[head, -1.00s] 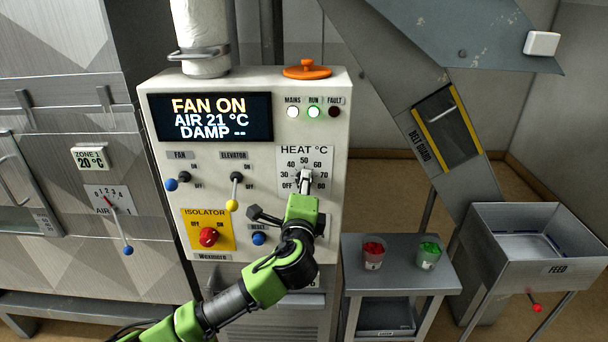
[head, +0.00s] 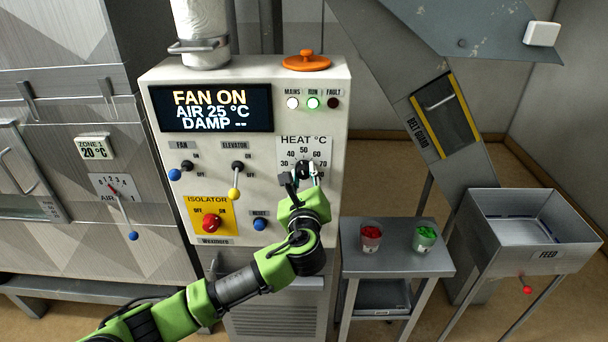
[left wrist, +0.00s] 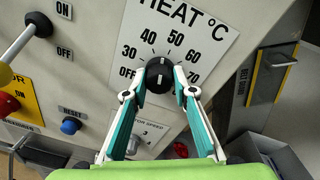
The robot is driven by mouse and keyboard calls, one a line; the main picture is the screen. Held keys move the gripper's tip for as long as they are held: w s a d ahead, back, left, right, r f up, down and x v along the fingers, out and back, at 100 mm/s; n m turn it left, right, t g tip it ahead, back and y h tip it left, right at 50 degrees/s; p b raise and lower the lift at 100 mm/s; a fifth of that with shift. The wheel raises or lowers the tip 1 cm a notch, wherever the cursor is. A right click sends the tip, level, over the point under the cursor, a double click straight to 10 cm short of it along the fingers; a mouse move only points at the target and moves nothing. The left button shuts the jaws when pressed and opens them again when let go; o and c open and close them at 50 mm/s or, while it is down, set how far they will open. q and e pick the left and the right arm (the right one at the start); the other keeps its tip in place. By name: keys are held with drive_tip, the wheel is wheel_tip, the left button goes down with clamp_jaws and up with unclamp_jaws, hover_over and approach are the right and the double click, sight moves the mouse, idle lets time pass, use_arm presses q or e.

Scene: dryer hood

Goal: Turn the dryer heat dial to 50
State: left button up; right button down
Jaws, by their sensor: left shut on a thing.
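The black heat dial (head: 304,169) sits under the HEAT °C scale on the white control panel (head: 264,215). In the left wrist view the dial (left wrist: 160,83) carries a white pointer mark. The mark points up the scale, roughly between 40 and 50; the exact reading is hard to tell. My left gripper (head: 305,180) is at the dial. In the left wrist view its fingertips (left wrist: 160,72) lie on either side of the dial, shut on it. My right gripper is not in view.
The display (head: 210,108) reads FAN ON, AIR 25 °C, DAMP --. The elevator lever (head: 235,180), red isolator knob (head: 211,222) and blue reset button (head: 260,224) are left of the dial. A small table (head: 400,262) with two cups stands to the right.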

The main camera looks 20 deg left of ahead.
use_arm(q)
drive_tip(key=shift+m, duration=1.1)
drive_tip(key=o, duration=1.1)
drive_tip(key=shift+s+d, duration=0.1)
drive_tip(key=shift+s, duration=0.1)
drive_tip(key=v, duration=1.1)
drive_tip(key=shift+s+d, duration=0.2)
